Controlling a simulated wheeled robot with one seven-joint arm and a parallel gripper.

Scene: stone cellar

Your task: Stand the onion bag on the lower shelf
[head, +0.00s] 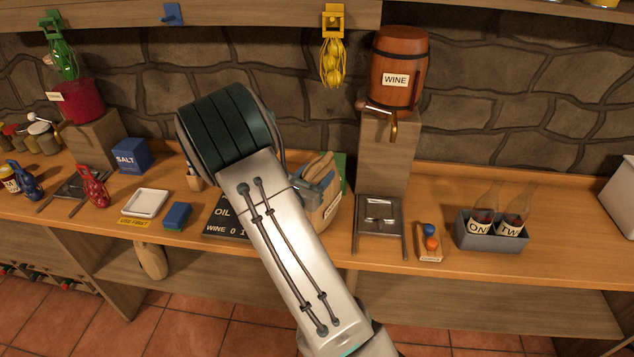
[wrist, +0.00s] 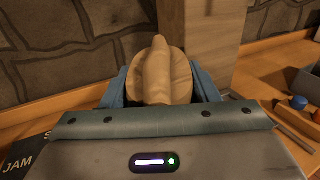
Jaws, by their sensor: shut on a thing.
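My gripper (wrist: 155,92) is shut on a tan sack with a gathered top, which I take for the onion bag (wrist: 160,72). In the head view the bag (head: 332,212) stands upright with a pale label too small to read; my arm and fingers hide part of it. It is just left of the wooden post under the wine barrel. I cannot tell whether its base touches the counter. The lower shelf (head: 470,308) is a wooden board below the counter, bare at the right.
The wine barrel (head: 398,62) sits on its post above a metal drip tray (head: 380,212). A grey bottle caddy (head: 492,238) stands to the right. A dark board (head: 222,222) and blue sponge (head: 177,215) lie left. A yellow net (head: 333,62) hangs above.

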